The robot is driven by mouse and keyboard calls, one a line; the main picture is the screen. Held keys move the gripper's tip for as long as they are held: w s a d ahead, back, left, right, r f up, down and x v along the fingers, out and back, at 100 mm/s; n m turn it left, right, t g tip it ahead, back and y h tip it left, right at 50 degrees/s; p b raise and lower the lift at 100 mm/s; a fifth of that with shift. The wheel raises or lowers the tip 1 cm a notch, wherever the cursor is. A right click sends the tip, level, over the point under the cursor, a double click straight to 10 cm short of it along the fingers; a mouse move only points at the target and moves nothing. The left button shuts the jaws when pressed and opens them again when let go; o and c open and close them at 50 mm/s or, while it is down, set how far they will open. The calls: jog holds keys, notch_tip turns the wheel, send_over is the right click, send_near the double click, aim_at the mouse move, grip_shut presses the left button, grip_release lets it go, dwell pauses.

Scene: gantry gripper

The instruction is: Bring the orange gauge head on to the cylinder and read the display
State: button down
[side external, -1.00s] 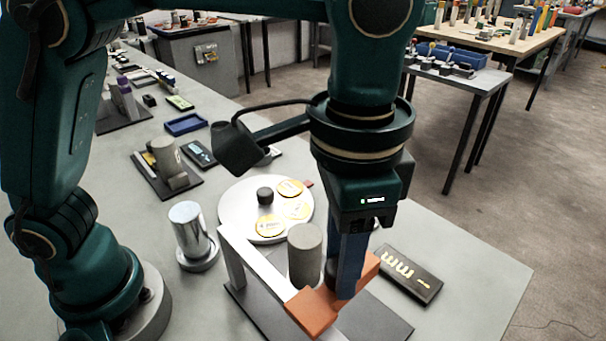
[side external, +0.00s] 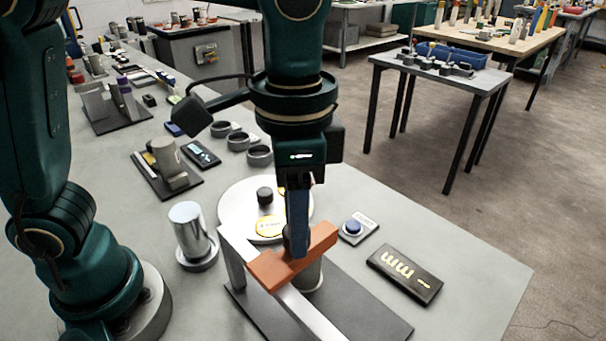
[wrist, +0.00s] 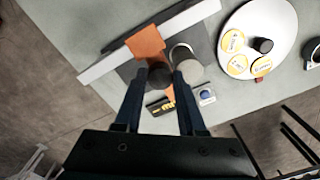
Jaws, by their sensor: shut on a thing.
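The orange gauge head (side external: 275,270) sits across the pale rail (side external: 310,314), and its arm reaches toward the right. My gripper (side external: 297,240) is shut on the dark knob of the gauge head; the knob (wrist: 160,76) shows between the fingers in the wrist view. The grey cylinder (side external: 311,279) stands upright on the dark base plate, its top mostly hidden by the head from the side. In the wrist view the cylinder (wrist: 184,62) is close beside the head; contact cannot be told. The display (side external: 404,275) shows yellow "mm" and a small dash-like mark.
A round white plate (side external: 232,208) with yellow discs lies behind the rail. A shiny cylinder (side external: 190,228) stands to its left. A blue button (side external: 353,227) sits near the display. Grey rings (side external: 238,141) lie farther back. The right bench edge is clear.

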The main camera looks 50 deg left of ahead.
jog(key=shift+a, duration=1.8)
jog(key=c, duration=0.5)
grip_release()
jog(key=shift+r, duration=0.1)
jog(key=shift+r, duration=2.5)
